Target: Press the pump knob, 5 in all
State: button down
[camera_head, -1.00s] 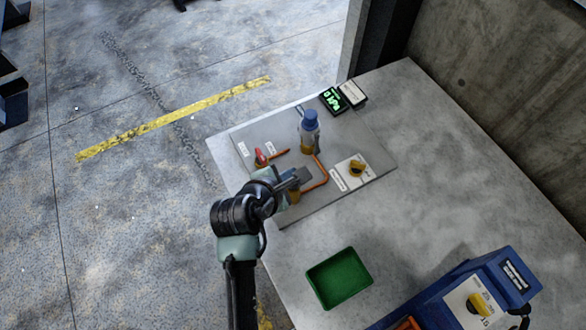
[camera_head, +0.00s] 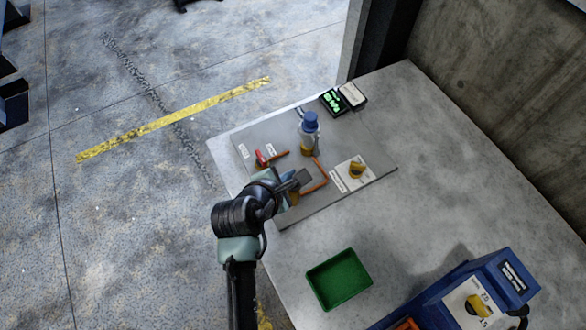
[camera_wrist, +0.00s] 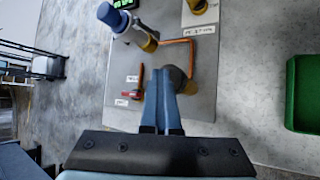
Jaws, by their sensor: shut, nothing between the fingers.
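A grey rounded knob (camera_wrist: 179,78), which looks like the pump knob, stands on the grey panel (camera_wrist: 203,92). My gripper (camera_wrist: 160,76) is shut and empty, with its blue fingers side by side. In the wrist view its tips overlap the left part of the knob; I cannot tell whether they touch it. In the head view my gripper (camera_head: 288,184) is over the near part of the panel (camera_head: 345,190) and hides much of the pump. A small display (camera_head: 332,102) with green characters, too blurred to read, stands at the panel's far edge.
A blue-capped bottle (camera_head: 309,132), a red handle (camera_head: 262,159), an orange pipe (camera_head: 321,176) and a yellow dial (camera_head: 357,170) are on the panel. A green tray (camera_head: 339,279) and a blue machine (camera_head: 500,278) stand nearer.

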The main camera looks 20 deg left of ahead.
jog(key=shift+r+p, duration=1.9)
jog(key=shift+p, duration=0.15)
notch_tip(320, 180, up, 5)
jog(key=p, duration=0.5)
jog(key=shift+p, duration=0.3)
dwell(1.2)
